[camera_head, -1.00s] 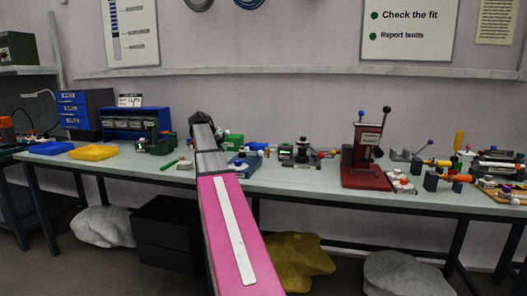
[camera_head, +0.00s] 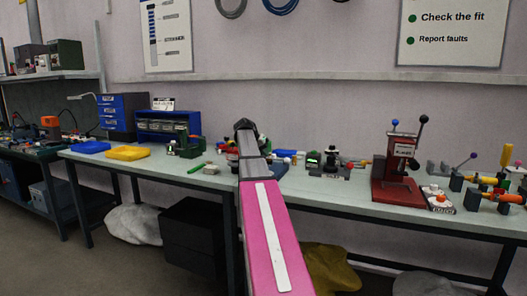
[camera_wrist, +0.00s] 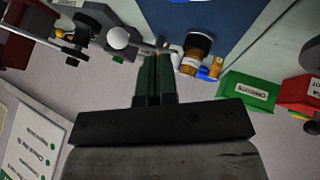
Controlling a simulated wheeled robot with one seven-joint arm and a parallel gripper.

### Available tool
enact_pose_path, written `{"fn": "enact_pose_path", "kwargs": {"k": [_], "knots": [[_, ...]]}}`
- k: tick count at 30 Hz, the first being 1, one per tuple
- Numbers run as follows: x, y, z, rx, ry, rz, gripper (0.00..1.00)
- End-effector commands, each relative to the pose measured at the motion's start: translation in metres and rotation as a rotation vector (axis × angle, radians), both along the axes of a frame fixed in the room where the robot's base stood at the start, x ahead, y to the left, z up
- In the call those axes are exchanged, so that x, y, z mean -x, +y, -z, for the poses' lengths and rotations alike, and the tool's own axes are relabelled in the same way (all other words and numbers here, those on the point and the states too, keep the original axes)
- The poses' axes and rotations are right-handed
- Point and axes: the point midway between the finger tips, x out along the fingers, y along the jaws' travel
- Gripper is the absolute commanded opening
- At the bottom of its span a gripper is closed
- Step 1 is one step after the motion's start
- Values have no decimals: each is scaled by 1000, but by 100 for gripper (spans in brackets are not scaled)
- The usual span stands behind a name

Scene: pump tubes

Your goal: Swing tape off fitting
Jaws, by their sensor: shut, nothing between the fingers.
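In the wrist view my gripper (camera_wrist: 156,55) is shut, its two dark green fingers side by side and empty. Just right of the fingertips is a small fitting (camera_wrist: 190,60) with a dark round end, an orange-brown and white body and a blue part (camera_wrist: 213,69). A thin pale piece runs from it toward the fingertips; I cannot tell whether it is tape or whether it touches them. The fitting lies over a blue board (camera_wrist: 225,18). In the head view my arm hides my fingers and most of this spot.
In the wrist view a dark device with a white ball (camera_wrist: 117,37) is close left of the fingers. A green box (camera_wrist: 247,93) and a red box (camera_wrist: 300,92) are to the right. In the head view a red press (camera_head: 398,180) stands right; yellow (camera_head: 128,153) and blue trays lie left.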

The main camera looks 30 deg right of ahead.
Motion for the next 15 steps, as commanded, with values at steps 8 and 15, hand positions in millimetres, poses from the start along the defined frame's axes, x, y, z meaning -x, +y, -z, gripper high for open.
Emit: {"fn": "enact_pose_path", "kwargs": {"k": [8, 15], "knots": [[0, -35, 41, -1, 2, 1, 0], [18, -58, 37, 0, -1, 1, 0]]}}
